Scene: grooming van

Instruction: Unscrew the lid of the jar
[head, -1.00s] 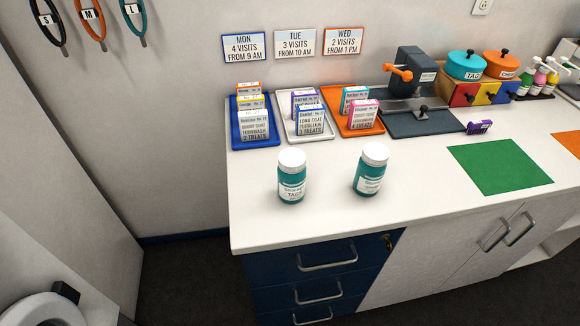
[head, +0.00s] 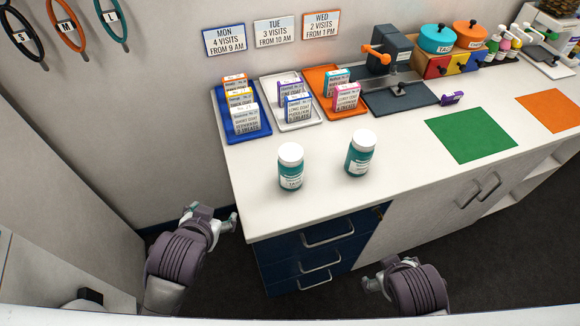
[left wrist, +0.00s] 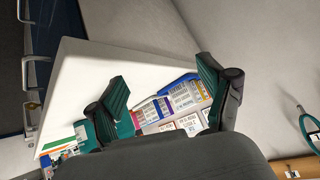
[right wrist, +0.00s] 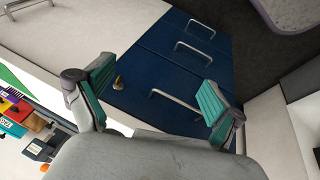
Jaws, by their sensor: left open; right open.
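Two teal jars with white lids stand upright on the white counter (head: 260,215) in the head view. The left jar (head: 290,175) is nearer the counter's left end; the right jar (head: 360,160) stands a little farther back. Both lids are on. My left gripper (head: 228,220) is open and empty, off the counter's left end. It also shows in the left wrist view (left wrist: 160,85). My right gripper (head: 385,270) is low in front of the cabinet, apart from both jars. It is open and empty in the right wrist view (right wrist: 155,95). Neither jar shows clearly in the wrist views.
Blue (head: 262,132), white (head: 318,122) and orange (head: 360,110) trays with cards stand behind the jars. A dark device (head: 388,55) is at the back. A green mat (head: 470,135) lies to the right. Blue drawers (head: 320,255) are below the counter.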

